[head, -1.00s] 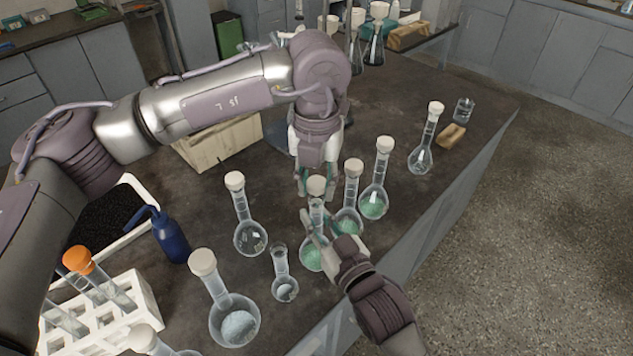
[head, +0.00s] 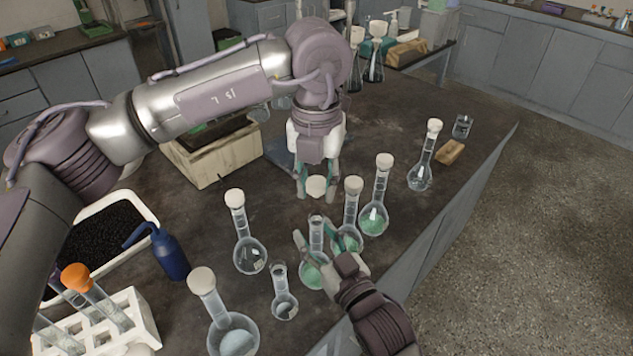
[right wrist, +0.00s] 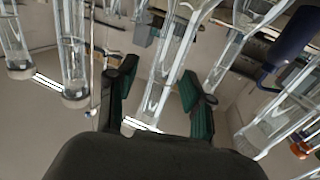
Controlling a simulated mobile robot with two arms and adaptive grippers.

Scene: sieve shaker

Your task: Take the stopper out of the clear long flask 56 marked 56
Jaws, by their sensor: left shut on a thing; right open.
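A long-necked clear flask (head: 312,274) with green contents stands on the dark bench, its neck open at the top. I cannot read any mark on it. My left gripper (head: 316,191) is shut on a white stopper (head: 316,187), held above the flask's open mouth with a gap between. My right gripper (head: 315,241) is open, its fingers around the flask's neck below the mouth. In the right wrist view, a clear neck (right wrist: 165,70) runs between the two open fingers (right wrist: 154,88). The hand hides part of the flask's right side.
Stoppered flasks stand close by: two with green contents (head: 374,218) (head: 349,241) to the right, one (head: 250,256) to the left. A small open flask (head: 285,305) is in front. A blue wash bottle (head: 169,255) and white rack (head: 143,313) are at left. The bench's right edge is near.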

